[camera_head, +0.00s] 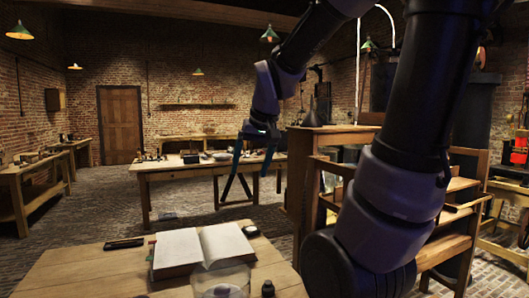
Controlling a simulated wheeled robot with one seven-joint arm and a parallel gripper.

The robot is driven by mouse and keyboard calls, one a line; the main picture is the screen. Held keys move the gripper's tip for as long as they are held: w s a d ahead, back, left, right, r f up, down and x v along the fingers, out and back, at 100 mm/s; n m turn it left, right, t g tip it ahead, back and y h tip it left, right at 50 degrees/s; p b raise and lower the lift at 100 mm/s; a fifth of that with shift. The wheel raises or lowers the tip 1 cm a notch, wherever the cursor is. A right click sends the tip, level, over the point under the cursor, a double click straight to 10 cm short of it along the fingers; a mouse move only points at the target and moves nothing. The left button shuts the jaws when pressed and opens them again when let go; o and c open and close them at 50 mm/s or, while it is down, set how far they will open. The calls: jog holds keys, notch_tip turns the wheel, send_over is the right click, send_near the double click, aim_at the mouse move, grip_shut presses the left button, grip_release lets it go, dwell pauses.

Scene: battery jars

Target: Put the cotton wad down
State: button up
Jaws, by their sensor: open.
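My gripper (246,182) hangs from my arm in the upper middle of the head view. Its two dark fingers point down and are spread apart, with nothing seen between them. It shows in front of the far workbench and above the near table. I cannot make out a cotton wad for sure. A clear glass jar (238,276) stands at the near table's front edge, cut off by the frame. A pale shape (221,291) shows in or through it, but I cannot tell what it is.
The near wooden table (88,272) holds an open book (190,248), a dark slim case (124,243), a small dark bottle (268,288) and a dark round object (251,231). A wooden cabinet (297,180) stands right of my gripper. Open floor lies left, before the far workbench (180,175).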

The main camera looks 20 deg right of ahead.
jog(key=s+r+m+t, duration=0.2)
jog(key=s+r, duration=0.3)
jog(key=s, duration=0.4)
jog(key=shift+y, duration=0.4)
dwell(0.6)
